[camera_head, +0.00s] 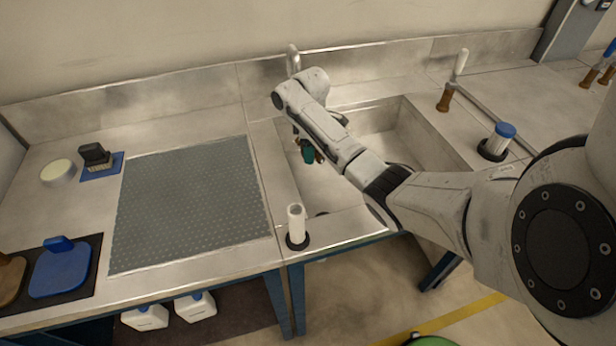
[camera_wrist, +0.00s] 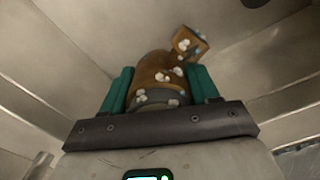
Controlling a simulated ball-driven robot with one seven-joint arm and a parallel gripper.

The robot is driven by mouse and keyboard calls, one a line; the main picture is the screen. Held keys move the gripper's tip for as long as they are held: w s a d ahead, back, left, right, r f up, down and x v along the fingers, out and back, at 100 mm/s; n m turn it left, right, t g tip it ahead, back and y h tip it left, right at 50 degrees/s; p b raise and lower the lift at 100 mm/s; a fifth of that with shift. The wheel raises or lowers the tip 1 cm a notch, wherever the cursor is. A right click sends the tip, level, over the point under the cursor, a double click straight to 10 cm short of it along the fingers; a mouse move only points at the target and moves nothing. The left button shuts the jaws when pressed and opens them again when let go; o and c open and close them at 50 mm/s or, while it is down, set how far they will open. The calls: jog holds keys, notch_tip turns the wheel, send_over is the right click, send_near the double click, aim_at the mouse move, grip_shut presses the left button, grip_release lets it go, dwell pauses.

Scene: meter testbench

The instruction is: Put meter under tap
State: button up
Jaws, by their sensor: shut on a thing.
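My gripper (camera_wrist: 160,92) has teal fingers and is shut on the meter (camera_wrist: 160,75), a brassy brown body with white foam-like blobs and a short square end at its upper right. In the head view my gripper (camera_head: 308,153) hangs inside the left part of the steel sink (camera_head: 432,132), and a little brown of the meter (camera_head: 319,157) shows beside the teal fingers. A pale upright post (camera_head: 293,60), seemingly the tap, stands at the sink's back edge. Its lower part and outlet are hidden behind my arm. I cannot tell how far the meter is from its outlet.
A white cylinder in a black ring (camera_head: 296,224) stands at the sink's front edge. A blue-capped cylinder (camera_head: 499,137) and a brown-and-white handle (camera_head: 452,82) are right of the sink. A grey perforated mat (camera_head: 190,205) lies clear on the left. Steel walls surround the gripper.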

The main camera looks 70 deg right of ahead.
aim_at(310, 178)
notch_tip(310, 178, down, 9)
jog(key=shift+f, duration=0.1)
dwell(0.4)
jog(key=shift+f+b, duration=0.1)
jog(key=shift+b, duration=0.2)
jog(key=o, duration=1.4)
notch_tip(310, 178, up, 12)
jog(key=shift+r, duration=0.15)
